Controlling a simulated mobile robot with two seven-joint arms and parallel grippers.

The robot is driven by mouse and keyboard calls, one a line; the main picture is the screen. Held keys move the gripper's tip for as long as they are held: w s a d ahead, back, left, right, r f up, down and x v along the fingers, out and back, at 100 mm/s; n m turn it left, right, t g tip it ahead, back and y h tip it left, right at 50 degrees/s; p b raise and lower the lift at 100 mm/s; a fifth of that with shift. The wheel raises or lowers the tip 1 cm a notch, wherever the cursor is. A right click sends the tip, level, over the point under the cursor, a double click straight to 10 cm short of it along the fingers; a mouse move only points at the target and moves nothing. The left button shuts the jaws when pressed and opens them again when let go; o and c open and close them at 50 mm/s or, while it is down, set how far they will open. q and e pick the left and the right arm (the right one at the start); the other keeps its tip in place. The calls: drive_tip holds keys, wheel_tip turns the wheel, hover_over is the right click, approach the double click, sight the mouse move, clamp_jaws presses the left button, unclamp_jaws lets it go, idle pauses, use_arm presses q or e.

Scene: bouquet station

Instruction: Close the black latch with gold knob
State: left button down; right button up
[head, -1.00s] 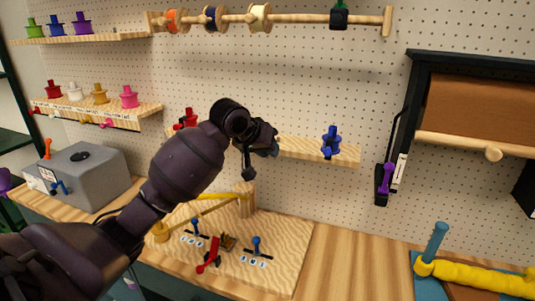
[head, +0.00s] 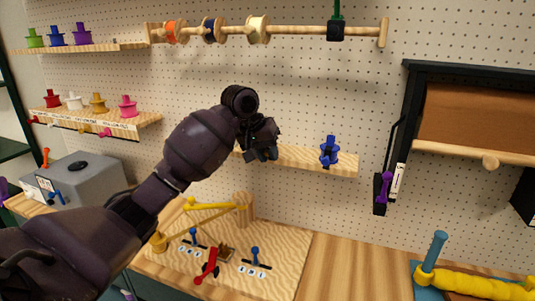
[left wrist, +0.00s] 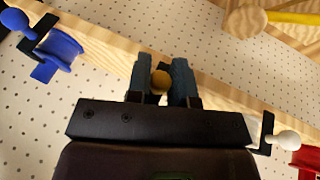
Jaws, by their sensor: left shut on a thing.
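The gold knob (left wrist: 159,82) sits between the two fingers of my left gripper (left wrist: 166,82) in the left wrist view. The fingers are shut on it. In the head view my left gripper (head: 262,150) is at the left part of the small wooden shelf (head: 345,167) on the pegboard. The gripper and arm hide the knob and latch in that view. My right gripper is not in view.
A blue spool (head: 329,151) stands on the same shelf, right of my gripper. In the left wrist view a blue knob (left wrist: 14,20) and a white knob (left wrist: 286,138) flank the gripper. A wooden board (head: 285,243) with levers lies below. Open pegboard surrounds the shelf.

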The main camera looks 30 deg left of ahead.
use_arm(q)
drive_tip(key=shift+r, duration=0.1)
drive_tip(key=c, duration=1)
unclamp_jaws()
drive_tip(key=shift+w, duration=0.1)
drive_tip(key=b+v, duration=0.1)
drive_tip(key=v, duration=0.9)
drive_tip(key=shift+s+r, duration=0.2)
drive_tip(key=shift+r, duration=0.05)
drive_tip(key=shift+a+f, duration=0.1)
